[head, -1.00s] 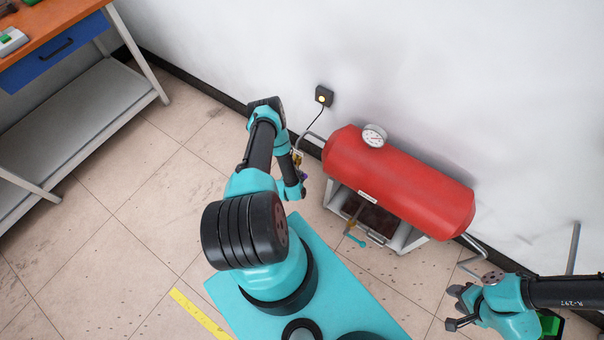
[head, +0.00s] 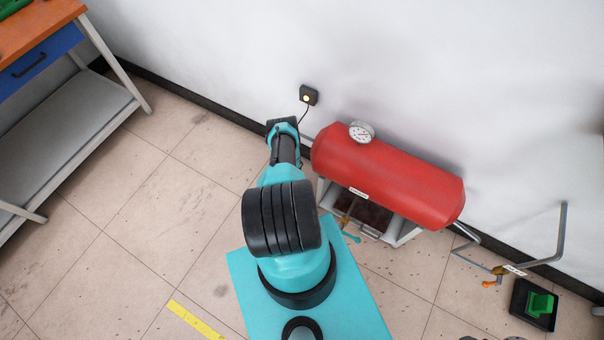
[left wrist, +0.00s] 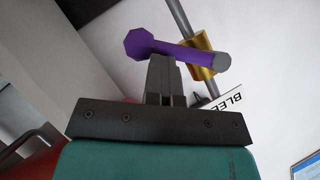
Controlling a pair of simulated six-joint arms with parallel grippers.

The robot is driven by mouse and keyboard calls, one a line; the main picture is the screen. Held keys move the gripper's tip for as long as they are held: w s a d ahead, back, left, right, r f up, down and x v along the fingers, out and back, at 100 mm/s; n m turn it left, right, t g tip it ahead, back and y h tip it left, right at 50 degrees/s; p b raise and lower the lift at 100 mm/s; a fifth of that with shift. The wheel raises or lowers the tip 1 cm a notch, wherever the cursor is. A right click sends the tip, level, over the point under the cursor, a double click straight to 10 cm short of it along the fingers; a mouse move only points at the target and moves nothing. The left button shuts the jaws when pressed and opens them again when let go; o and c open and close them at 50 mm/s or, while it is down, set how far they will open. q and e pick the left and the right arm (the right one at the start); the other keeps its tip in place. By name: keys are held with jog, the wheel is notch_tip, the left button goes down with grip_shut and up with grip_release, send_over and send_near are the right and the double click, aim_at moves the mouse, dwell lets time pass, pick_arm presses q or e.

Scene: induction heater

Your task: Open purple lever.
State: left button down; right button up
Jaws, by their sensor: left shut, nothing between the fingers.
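The purple lever (left wrist: 172,48) shows in the left wrist view, running from an octagonal purple end at left to a grey round end at right. It sits on a brass valve body (left wrist: 203,52) on a grey pipe (left wrist: 180,16). My left gripper (left wrist: 162,60) is shut and empty, its fingertips at the lever's lower edge; I cannot tell whether they touch it. In the head view my left arm hides the lever and the left gripper. My right gripper cannot be made out; only small dark shapes show at the bottom edge.
A red tank (head: 385,172) with a gauge (head: 361,132) stands against the wall. Under it is a valve with a cyan handle (head: 350,237). A pipe with an orange-handled valve (head: 490,284) and a green pedal (head: 540,304) are at right. A workbench (head: 40,58) stands at left.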

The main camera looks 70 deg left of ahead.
pick_arm(q)
jog(key=a+f, duration=0.1)
jog(key=s+f, duration=0.1)
jog(key=a+f, duration=0.1)
jog(key=f, duration=0.1)
jog(key=shift+s+a, duration=0.25)
jog(key=shift+a, duration=0.05)
dwell(0.4)
jog(key=shift+s+a, duration=0.1)
jog(key=shift+a, duration=0.2)
jog(key=s+d, duration=0.1)
jog(key=d, duration=1.2)
jog(key=shift+s+d, duration=0.4)
